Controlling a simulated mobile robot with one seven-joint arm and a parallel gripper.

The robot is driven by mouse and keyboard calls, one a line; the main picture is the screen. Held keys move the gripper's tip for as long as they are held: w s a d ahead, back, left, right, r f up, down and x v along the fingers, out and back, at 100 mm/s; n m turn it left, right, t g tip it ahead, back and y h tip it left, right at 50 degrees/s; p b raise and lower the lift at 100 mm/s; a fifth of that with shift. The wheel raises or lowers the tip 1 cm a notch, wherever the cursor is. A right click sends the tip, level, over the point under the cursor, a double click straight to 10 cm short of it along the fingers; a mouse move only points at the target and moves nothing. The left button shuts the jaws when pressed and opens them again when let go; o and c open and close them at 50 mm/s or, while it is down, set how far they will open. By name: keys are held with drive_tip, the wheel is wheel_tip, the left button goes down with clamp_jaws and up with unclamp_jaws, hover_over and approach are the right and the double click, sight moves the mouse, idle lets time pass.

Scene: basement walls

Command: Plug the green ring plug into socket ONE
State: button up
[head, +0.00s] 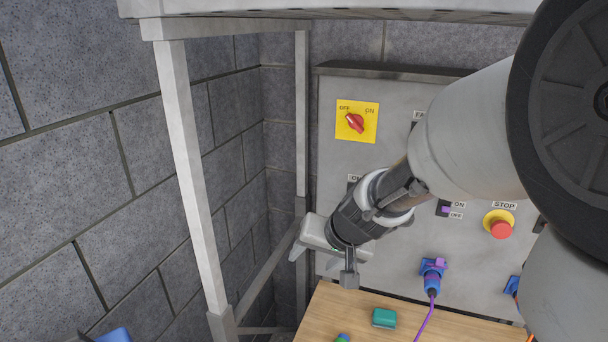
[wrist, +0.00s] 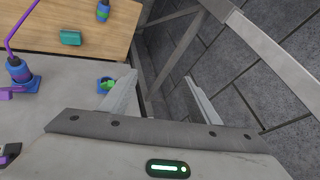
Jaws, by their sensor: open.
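My gripper (head: 322,268) is open and empty, in front of the panel's lower left, above the table's back-left part. Its two fingers stand apart in the wrist view (wrist: 160,77). A blue plug with a green band (wrist: 103,10) is on the wooden table, apart from the gripper. Only its top shows at the bottom edge of the head view (head: 343,338). A blue socket with a green part (wrist: 108,84) is on the panel, beside the left finger in the wrist view. The gripper hides it in the head view. I cannot read a socket label ONE.
A purple-cabled plug (head: 432,284) sits in a blue socket to the right. A teal block (head: 384,318) lies on the wooden table (head: 335,302). The panel has a red rotary switch (head: 355,122) and a stop button (head: 500,228). A metal post (head: 190,170) stands left.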

drive_tip(key=w+d+f+m+g+h+b, duration=0.1)
drive_tip(key=d+f+h, duration=0.1)
drive_tip(key=f, duration=1.2)
drive_tip(key=w+d+f+m+g+h+b, duration=0.1)
drive_tip(key=w+d+f+m+h+b, duration=0.1)
drive_tip(key=f, duration=1.3)
drive_tip(key=d+h, duration=0.1)
drive_tip(key=d, duration=0.1)
drive_tip(key=shift+d+f+m+b, duration=0.15)
drive_tip(key=shift+d+m+b, duration=0.15)
drive_tip(key=shift+d, duration=0.1)
drive_tip(key=b, duration=0.7)
hover_over(340, 340)
drive_tip(key=s, duration=0.3)
drive_tip(key=f, duration=1.1)
drive_tip(key=shift+s+a+f, duration=0.15)
drive_tip(key=shift+a, duration=0.25)
drive_tip(key=b+x, duration=0.3)
drive_tip(key=x, duration=0.2)
drive_tip(key=shift+s+a+f, duration=0.1)
drive_tip(key=shift+a+f, duration=0.05)
drive_tip(key=shift+f, duration=0.15)
drive_tip(key=shift+r, duration=0.1)
drive_tip(key=shift+c, duration=0.5)
